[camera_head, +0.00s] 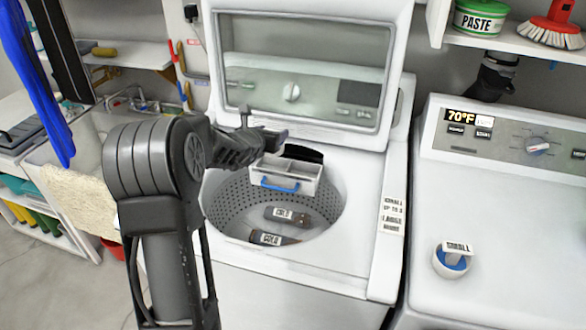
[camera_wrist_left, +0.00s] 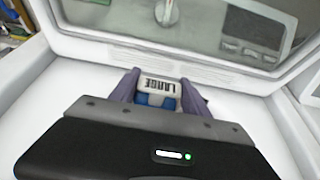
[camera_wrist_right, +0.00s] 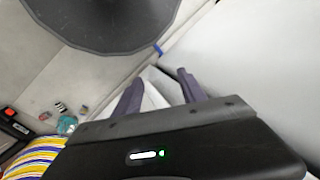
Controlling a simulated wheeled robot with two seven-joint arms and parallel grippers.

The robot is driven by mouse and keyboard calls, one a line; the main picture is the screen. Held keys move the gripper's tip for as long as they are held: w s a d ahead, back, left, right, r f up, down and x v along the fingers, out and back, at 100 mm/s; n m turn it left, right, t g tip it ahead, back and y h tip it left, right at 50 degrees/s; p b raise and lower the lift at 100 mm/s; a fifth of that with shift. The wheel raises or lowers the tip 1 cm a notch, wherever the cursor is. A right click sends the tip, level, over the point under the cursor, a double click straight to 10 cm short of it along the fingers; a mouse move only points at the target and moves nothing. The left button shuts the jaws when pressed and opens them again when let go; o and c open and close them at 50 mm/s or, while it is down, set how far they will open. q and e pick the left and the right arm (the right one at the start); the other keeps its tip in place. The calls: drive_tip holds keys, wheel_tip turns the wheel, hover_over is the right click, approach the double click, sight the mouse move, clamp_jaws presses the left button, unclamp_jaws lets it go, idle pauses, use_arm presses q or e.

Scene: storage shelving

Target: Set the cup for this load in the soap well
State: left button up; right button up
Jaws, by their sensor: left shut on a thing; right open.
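My left gripper (camera_head: 274,136) is shut on a white and blue cup labelled LARGE (camera_wrist_left: 158,86), seen between its fingers in the left wrist view. In the head view the gripper hides that cup. The gripper is above the back left of the washer opening, just above and left of the soap well (camera_head: 288,174), a white divided tray with a blue front edge. A second white and blue cup labelled SMALL (camera_head: 452,260) stands on the machine at right. My right gripper (camera_wrist_right: 160,88) is open and empty in its wrist view; it is outside the head view.
The washer drum (camera_head: 240,208) holds dark items with white labels (camera_head: 290,215). A sign (camera_head: 393,213) on the washer's right edge mentions small and large. The raised lid (camera_head: 305,65) stands behind my left gripper. A shelf at upper right holds a PASTE tub (camera_head: 481,18) and brush (camera_head: 553,28).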

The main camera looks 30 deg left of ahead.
sight(271, 159)
use_arm(q)
drive_tip(key=shift+w+a, duration=0.2)
drive_tip(key=shift+a, duration=0.3)
drive_tip(key=shift+s+r, duration=0.1)
drive_tip(key=shift+f+p, duration=0.3)
drive_tip(key=shift+f, duration=2.65)
drive_tip(key=shift+f+p, duration=0.3)
drive_tip(key=shift+f, duration=1.75)
drive_tip(key=shift+f, duration=0.2)
drive_tip(key=o, duration=1.4)
